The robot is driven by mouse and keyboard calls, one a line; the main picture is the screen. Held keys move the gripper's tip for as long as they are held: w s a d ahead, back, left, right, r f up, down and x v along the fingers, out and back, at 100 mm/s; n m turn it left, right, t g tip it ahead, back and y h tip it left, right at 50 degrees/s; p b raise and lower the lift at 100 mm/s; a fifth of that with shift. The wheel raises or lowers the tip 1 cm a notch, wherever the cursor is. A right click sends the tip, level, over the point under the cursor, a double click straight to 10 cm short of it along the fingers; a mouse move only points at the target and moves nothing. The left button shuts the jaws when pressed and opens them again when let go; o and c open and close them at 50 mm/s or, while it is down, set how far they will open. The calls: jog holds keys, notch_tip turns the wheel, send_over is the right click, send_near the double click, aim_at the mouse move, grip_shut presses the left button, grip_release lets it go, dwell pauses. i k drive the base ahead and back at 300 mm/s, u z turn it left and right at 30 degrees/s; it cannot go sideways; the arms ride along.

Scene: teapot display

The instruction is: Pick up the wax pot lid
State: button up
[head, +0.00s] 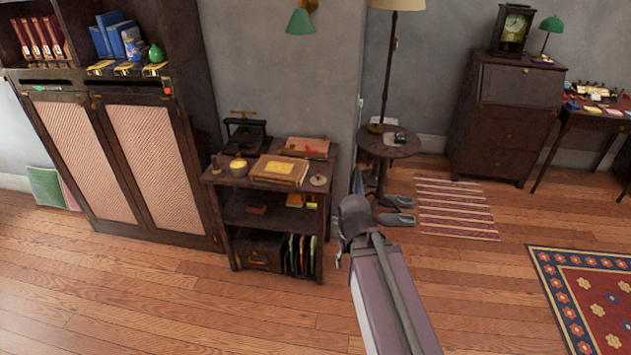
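A small round greyish lid with a knob (318,180), which looks like the wax pot lid, lies flat at the right front of the small dark shelf table's top (225,179). A small pot with yellow wax (238,167) stands open at the left of the same top, apart from the lid. My gripper (341,261) is partly hidden by my arm and sits in the air, to the right of the table and lower in the picture than the lid. Its fingers are too small and dark to tell open from shut.
A stack with a yellow-topped book (279,168) lies between pot and lid. A stamp (216,164), a dark press (245,133) and a brown box (305,147) share the top. A round side table (388,148) stands right. The front floor is mostly clear.

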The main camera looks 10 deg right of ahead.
aim_at(317, 180)
jog(key=z, duration=0.05)
jog(key=i, duration=1)
jog(key=u, duration=0.05)
